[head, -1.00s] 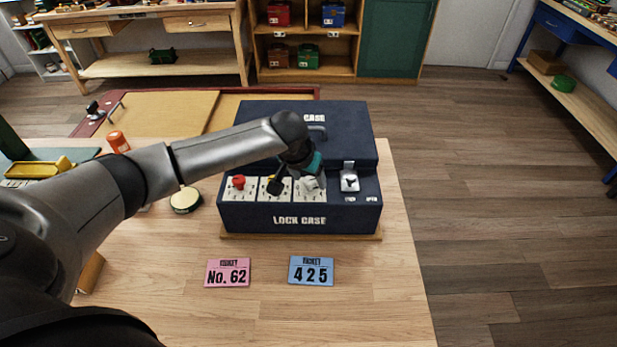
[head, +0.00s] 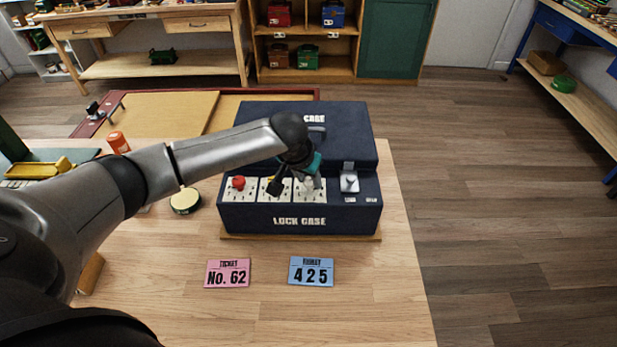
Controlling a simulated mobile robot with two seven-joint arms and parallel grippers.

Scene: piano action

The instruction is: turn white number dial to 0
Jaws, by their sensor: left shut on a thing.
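A dark blue lock case (head: 250,213) stands on the wooden table. Its sloped front carries a red dial (head: 239,183) at left, a yellow dial (head: 271,179) in the middle, mostly hidden, and a white dial (head: 309,186) at right, each on a white number plate. My left gripper (head: 308,180) reaches in from the left over the case and is shut on the white dial. The number that the white dial points to is too small to read and partly covered. My right gripper is not in view.
A silver latch (head: 349,182) sits right of the dials. A pink ticket (head: 228,273) and a blue ticket reading 425 (head: 311,271) lie in front of the case. A round tin (head: 185,201) and an orange bottle (head: 118,142) stand at left. The table's right side is clear.

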